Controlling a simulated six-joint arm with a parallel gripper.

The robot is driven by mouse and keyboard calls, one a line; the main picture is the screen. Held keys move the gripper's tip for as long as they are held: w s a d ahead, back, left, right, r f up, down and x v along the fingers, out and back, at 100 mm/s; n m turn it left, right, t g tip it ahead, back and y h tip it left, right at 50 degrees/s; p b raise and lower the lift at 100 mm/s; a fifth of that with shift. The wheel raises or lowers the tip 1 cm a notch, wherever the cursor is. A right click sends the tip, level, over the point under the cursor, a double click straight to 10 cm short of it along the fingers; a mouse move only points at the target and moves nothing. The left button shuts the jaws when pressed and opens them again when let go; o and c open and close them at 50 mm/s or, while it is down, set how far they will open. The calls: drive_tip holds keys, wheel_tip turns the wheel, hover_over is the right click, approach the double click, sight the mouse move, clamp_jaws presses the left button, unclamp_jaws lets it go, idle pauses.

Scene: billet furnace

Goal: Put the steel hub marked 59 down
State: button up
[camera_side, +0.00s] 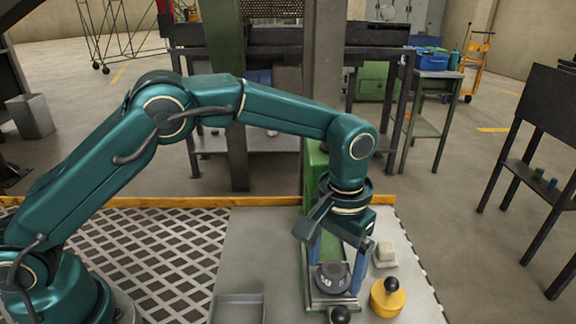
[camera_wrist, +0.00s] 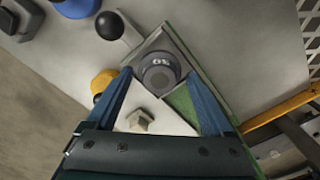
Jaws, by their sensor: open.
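The steel hub (camera_side: 332,278) is a dark grey round piece with pale digits on its face. It sits on a square metal plate (camera_side: 320,302) at the foot of a green upright (camera_side: 316,165). In the wrist view the hub (camera_wrist: 159,73) lies between my fingertips, with its digits too small to read surely. My gripper (camera_side: 337,268) points down with its two blue fingers apart, one on each side of the hub. In the wrist view my gripper (camera_wrist: 160,77) is open; whether a finger touches the hub I cannot tell.
Beside the plate stand a beige block (camera_side: 384,254) and a yellow piece with a black knob (camera_side: 388,298). A black ball knob (camera_side: 340,315) is at the plate's front. A grey tray (camera_side: 238,309) lies to the left, with bare bench between.

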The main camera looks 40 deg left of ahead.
clamp_jaws()
drive_tip(key=shift+r, duration=0.1)
